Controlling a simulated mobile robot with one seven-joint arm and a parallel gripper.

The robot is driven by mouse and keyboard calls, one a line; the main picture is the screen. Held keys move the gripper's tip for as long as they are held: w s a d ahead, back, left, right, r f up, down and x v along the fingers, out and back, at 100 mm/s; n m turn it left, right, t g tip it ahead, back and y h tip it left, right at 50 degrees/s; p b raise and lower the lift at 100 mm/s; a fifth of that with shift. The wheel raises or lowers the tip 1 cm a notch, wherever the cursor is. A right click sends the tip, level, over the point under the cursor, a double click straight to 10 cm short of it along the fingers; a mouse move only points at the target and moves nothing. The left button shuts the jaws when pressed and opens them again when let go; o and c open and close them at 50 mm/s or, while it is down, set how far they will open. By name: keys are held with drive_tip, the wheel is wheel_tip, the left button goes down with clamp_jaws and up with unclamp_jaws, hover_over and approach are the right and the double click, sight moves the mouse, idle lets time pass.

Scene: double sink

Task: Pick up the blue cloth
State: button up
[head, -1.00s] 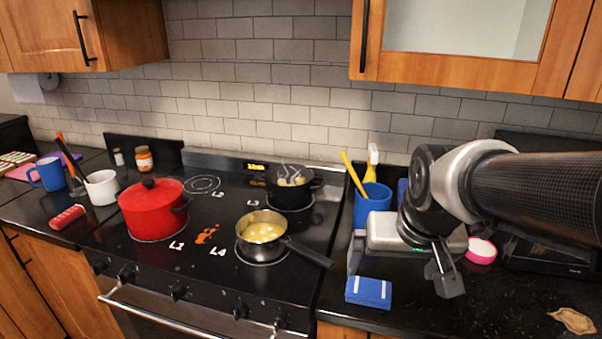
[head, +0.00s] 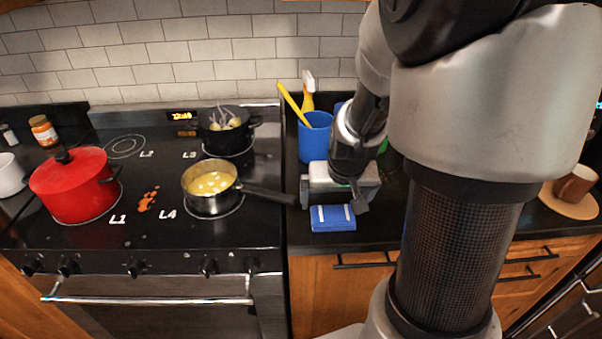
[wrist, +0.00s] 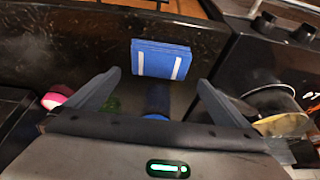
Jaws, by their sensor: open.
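The blue cloth (head: 332,218) is a small folded rectangle with white stripes. It lies on the black counter just right of the stove, near the front edge. In the wrist view the cloth (wrist: 161,60) lies beyond the fingertips, roughly centred between them. My gripper (head: 333,204) is open, with its fingers spread and nothing between them. In the head view it is low over the counter, right behind the cloth. In the wrist view my gripper (wrist: 158,85) shows both fingers apart from the cloth. My arm hides part of the counter to the right.
A blue cup (head: 314,138) holding a yellow utensil stands behind my gripper. A saucepan (head: 212,187) on the stove has its handle pointing toward the cloth. A red pot (head: 75,188) and a black pot (head: 222,139) also sit on the stove. The counter's front edge is close to the cloth.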

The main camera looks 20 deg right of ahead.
sight(334, 213)
drive_tip(key=f, duration=0.3)
drive_tip(key=f+b, duration=0.1)
drive_tip(key=shift+w+d+f, duration=0.2)
drive_tip(key=shift+d+f, duration=0.05)
drive_tip(key=shift+d, duration=0.1)
drive_tip(key=shift+w+f, duration=0.25)
drive_tip(key=shift+f, duration=0.1)
drive_tip(key=c, duration=0.9)
